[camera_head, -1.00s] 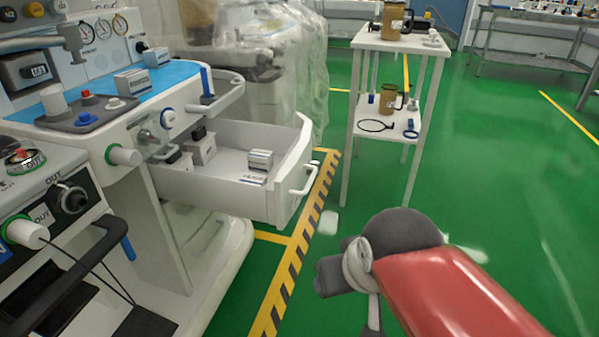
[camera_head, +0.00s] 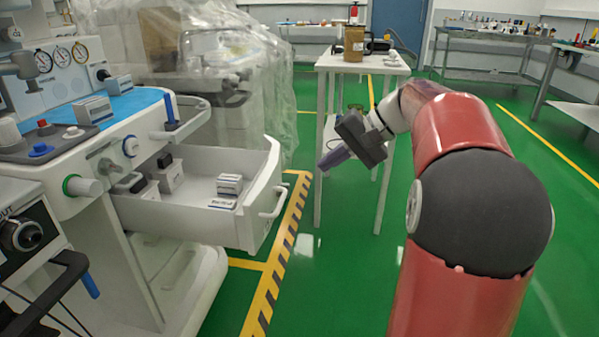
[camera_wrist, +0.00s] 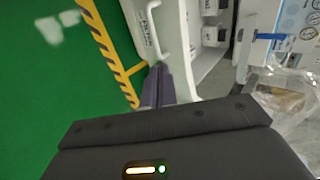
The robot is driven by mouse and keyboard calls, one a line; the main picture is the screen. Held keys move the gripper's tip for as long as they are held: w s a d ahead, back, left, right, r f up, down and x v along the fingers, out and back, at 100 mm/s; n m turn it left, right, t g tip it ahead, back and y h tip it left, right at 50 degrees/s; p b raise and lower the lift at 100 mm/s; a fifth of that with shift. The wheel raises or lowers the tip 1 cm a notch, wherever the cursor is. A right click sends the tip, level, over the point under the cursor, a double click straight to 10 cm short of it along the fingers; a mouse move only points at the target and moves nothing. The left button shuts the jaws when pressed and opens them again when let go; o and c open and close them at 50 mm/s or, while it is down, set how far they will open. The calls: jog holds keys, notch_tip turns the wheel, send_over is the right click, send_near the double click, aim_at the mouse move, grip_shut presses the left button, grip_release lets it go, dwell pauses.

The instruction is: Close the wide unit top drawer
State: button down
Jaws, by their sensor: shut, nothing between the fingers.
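The wide unit's top drawer (camera_head: 238,222) stands pulled out to the right of the white cart. Several small boxes lie inside it, among them a white box (camera_head: 229,184). Its front carries a white bar handle (camera_head: 274,204). My gripper (camera_head: 328,165) is to the right of the drawer front, apart from it, with its fingers pointing left towards it. In the wrist view the shut fingers (camera_wrist: 157,72) show just below the handle (camera_wrist: 151,36) in the picture; I cannot tell the exact gap.
The white cart (camera_head: 105,140) bears gauges and knobs. A white side table (camera_head: 345,63) with a brown jug (camera_head: 353,43) stands behind my gripper. A plastic-covered machine (camera_head: 210,75) is behind the drawer.

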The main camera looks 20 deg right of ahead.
aim_at(267, 190)
jog(key=x, duration=0.3)
jog(key=r+x, duration=0.1)
jog(key=x, duration=0.3)
jog(key=a+x, duration=0.1)
jog(key=x, duration=0.3)
jog(key=shift+w+a+b, duration=0.3)
jog(key=shift+w+b, duration=0.05)
jog(key=shift+b, duration=0.05)
jog(key=shift+w+a, duration=0.3)
jog(key=shift+a, duration=0.15)
jog(key=w+a+p, duration=0.3)
jog(key=w+a, duration=0.3)
jog(key=a, duration=0.4)
jog(key=w+a+p, duration=0.3)
jog(key=w+a, duration=0.3)
jog(key=a, duration=0.5)
jog(key=shift+w, duration=0.1)
